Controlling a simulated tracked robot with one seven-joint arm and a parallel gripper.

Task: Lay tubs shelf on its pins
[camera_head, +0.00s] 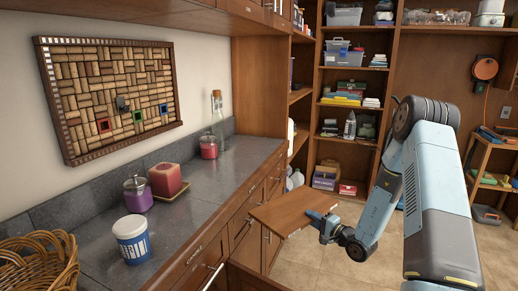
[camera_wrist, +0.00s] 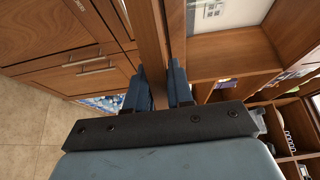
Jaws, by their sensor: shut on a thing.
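A flat brown wooden shelf board (camera_head: 293,208) is held out in front of the counter's drawers, roughly level in the head view. My gripper (camera_head: 322,224) is shut on its right-hand edge. In the wrist view the two dark blue jaws of my gripper (camera_wrist: 160,90) close on the board (camera_wrist: 150,40), which shows nearly edge-on and runs up out of the picture. The board is off any support that I can see. Shelf pins are too small or hidden in both views.
A tall wooden shelving unit (camera_head: 316,100) with clear tubs (camera_head: 344,16) stands behind. A dark stone counter (camera_head: 190,205) holds a blue-and-white tub (camera_head: 131,240), candles and a basket (camera_head: 38,265). An open wooden compartment (camera_wrist: 232,55) lies right of the board in the wrist view.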

